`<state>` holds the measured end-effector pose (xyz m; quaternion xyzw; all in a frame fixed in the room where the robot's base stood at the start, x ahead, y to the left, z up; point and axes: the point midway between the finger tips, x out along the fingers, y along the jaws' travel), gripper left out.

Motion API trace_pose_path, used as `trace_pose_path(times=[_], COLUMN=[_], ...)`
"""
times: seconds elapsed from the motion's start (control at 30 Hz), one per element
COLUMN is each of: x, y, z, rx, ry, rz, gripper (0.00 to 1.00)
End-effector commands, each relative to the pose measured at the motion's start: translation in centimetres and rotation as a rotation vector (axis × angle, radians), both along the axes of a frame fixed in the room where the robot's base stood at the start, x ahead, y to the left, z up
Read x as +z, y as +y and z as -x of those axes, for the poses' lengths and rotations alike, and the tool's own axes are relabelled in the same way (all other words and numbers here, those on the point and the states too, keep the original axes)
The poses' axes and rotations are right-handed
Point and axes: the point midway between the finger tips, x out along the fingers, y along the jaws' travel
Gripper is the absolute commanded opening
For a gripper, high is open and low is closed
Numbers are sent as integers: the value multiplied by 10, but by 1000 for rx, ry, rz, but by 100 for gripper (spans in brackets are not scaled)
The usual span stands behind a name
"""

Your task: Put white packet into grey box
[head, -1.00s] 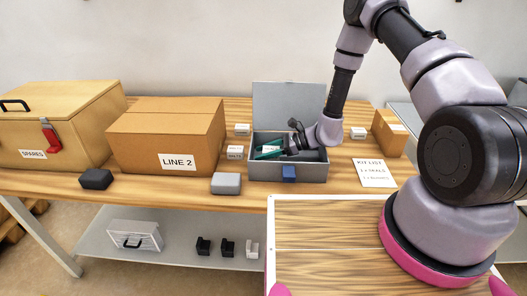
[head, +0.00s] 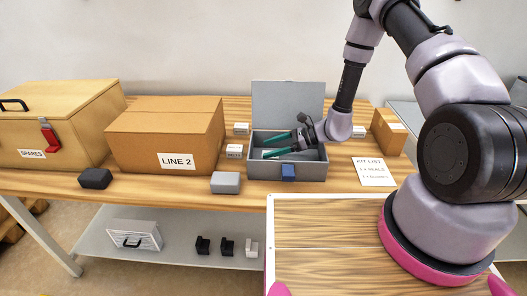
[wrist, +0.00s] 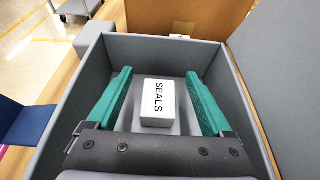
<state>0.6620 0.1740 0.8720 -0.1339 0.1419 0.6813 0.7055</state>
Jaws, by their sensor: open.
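The grey box (head: 310,171) stands open on the table with its lid (head: 287,103) raised at the back. In the wrist view, a white packet (wrist: 157,103) labelled SEALS lies on the floor inside the grey box (wrist: 72,85). My gripper (head: 265,149) reaches over the box from the right, its teal fingers spread. In the wrist view, the gripper (wrist: 158,74) is open, with one finger on each side of the packet and visible gaps between. In the head view, the packet is mostly hidden behind the fingers and front wall.
The LINE 2 carton (head: 165,140) stands left of the box. A grey block (head: 226,183) and a dark block (head: 95,179) lie near the front edge. Small white packets stand beside the box (head: 234,152) and behind it (head: 241,129). A kit list (head: 374,173) lies to the right.

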Motion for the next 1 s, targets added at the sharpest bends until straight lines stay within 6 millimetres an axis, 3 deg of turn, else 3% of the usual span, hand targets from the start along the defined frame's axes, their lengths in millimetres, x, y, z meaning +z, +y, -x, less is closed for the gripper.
trace_pose_path(times=[0.2,0.4,0.77,0.87,1.0], x=[21,32,45,71,132], y=[-47,-74,-82,-84,-91], z=[0,1,1,-1,4], rx=[-2,0,16,64,183], ry=[-4,-3,-21,-72,-200], rz=[0,0,7,28,98], gripper=[85,85,85,85,85])
